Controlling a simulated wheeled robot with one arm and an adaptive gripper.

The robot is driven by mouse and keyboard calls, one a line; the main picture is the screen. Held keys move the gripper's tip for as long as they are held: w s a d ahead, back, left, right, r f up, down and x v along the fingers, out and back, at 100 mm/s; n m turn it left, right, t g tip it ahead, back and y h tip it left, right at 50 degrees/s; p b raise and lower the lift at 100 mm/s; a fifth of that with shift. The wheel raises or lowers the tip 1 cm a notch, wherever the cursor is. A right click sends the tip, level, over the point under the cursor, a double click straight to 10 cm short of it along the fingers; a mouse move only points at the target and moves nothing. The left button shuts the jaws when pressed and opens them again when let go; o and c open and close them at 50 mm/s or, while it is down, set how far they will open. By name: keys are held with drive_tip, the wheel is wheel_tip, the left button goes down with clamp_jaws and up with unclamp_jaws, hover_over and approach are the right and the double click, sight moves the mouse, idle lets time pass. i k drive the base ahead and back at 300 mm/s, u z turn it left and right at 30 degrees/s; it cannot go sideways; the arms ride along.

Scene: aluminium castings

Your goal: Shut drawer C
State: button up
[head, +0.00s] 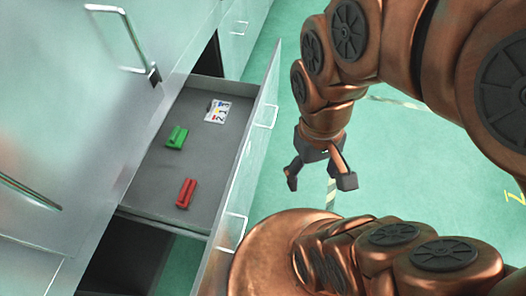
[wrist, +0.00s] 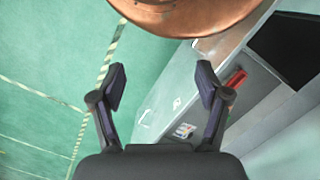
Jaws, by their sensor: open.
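An open drawer (head: 152,196) sticks out of the pale metal cabinet in the head view. I cannot read a letter on it. Its front panel (head: 246,158) carries bar handles (head: 234,232) and faces my arm. Inside lie a green object (head: 177,137), a red object (head: 186,193) and a small white card with figures (head: 218,111). My gripper (head: 321,178) is open and empty, to the right of the drawer front and apart from it. In the wrist view my gripper's fingers (wrist: 161,88) are spread, and the drawer front (wrist: 172,97) shows between and beyond them.
The cabinet (head: 70,120) fills the left, with a bar handle (head: 128,42) on a door. Dark openings show below (head: 122,258) and behind the open drawer. Green floor with striped tape (head: 331,192) is clear to the right.

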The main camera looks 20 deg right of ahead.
sight(212, 167)
drive_tip(key=k, duration=0.5)
drive_tip(key=z, duration=0.7)
drive_tip(key=i, duration=0.65)
drive_tip(key=u, duration=1.6)
